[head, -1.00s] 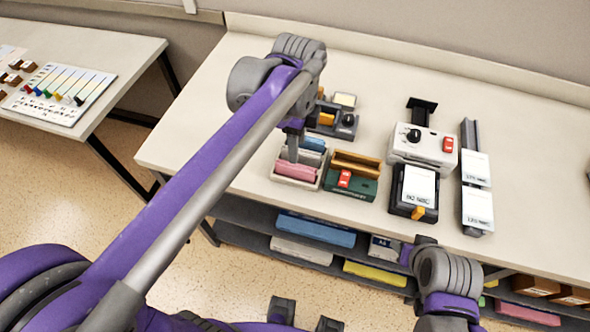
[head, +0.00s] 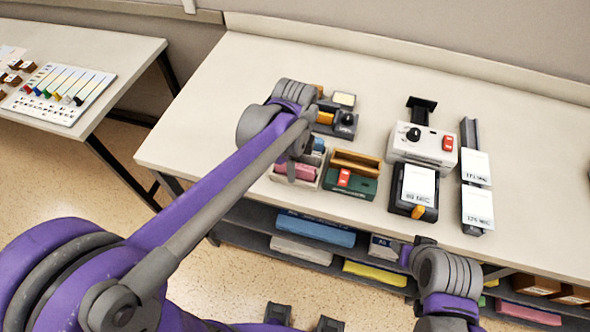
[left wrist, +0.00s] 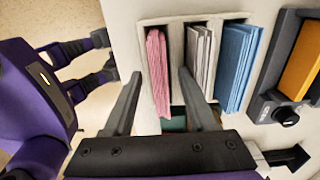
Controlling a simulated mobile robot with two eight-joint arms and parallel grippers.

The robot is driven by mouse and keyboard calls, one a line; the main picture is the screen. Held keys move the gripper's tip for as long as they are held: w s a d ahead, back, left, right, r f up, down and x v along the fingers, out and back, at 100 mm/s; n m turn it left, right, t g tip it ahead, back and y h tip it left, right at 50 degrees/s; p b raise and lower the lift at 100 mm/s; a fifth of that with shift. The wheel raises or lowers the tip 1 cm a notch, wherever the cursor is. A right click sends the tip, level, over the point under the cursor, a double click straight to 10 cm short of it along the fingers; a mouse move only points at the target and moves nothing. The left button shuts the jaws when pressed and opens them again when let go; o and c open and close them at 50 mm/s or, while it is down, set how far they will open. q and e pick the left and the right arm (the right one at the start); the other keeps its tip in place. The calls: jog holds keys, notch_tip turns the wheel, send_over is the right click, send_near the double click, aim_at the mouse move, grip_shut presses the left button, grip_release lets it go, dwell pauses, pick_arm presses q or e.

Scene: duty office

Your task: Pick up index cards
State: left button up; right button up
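Pink index cards (left wrist: 157,72) stand upright in the near compartment of a white divided card box (head: 272,177). White cards (left wrist: 199,60) and blue cards (left wrist: 239,65) fill the other compartments. The pink cards also show in the head view (head: 303,172), partly covered by my gripper. My left gripper (left wrist: 160,72) is open, low over the box, with one finger on each side of the pink cards. The left gripper shows in the head view (head: 291,170), over the box's front. Whether its fingers touch the cards I cannot tell. My right gripper's fingers are hidden.
A green box with an orange-brown divider (head: 352,187) stands just right of the card box. A dark device with a knob (head: 335,118) is behind it. A white device (head: 424,147) and label holders (head: 476,208) stand further right. The desk's back is clear.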

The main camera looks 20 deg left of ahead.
pick_arm(q)
grip_shut()
dwell(0.3)
